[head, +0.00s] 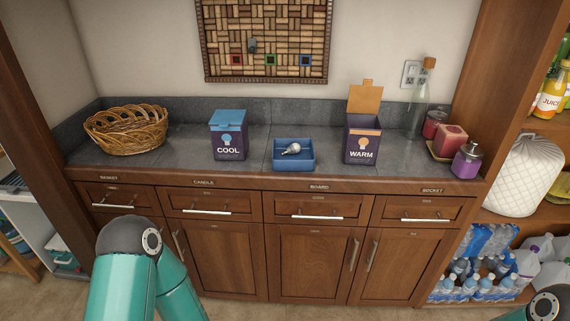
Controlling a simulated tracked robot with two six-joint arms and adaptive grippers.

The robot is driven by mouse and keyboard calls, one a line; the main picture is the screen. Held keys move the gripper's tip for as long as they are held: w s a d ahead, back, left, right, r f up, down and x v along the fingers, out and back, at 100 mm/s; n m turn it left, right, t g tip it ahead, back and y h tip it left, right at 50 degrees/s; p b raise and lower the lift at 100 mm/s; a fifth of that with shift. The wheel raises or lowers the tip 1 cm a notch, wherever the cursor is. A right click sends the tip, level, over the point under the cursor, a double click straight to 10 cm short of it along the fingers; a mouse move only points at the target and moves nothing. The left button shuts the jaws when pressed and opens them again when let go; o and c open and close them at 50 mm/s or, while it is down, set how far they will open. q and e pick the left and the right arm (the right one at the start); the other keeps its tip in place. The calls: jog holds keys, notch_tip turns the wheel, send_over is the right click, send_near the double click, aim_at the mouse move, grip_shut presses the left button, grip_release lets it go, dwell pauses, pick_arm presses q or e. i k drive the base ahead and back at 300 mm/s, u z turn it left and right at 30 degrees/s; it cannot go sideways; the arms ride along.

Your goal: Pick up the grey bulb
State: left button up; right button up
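The grey bulb (292,149) lies on its side in a small blue tray (294,167) near the middle of the counter. Its rounded end points right and slightly up. A teal part of my arm shows at the lower left, and a small part of my other arm shows at the lower right corner. Neither gripper shows in the head view.
A dark box marked COOL (229,146) with a blue lid stands left of the tray. A box marked WARM (361,149) with its orange lid raised stands right. A wicker basket (126,130), glass bottle (419,105) and candles (450,140) sit farther out.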

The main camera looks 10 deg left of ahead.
aim_at(294, 148)
jog(key=z, duration=0.3)
jog(key=k, duration=0.1)
jog(key=z, duration=0.05)
jog(key=i, duration=1)
jog(key=u, duration=0.05)
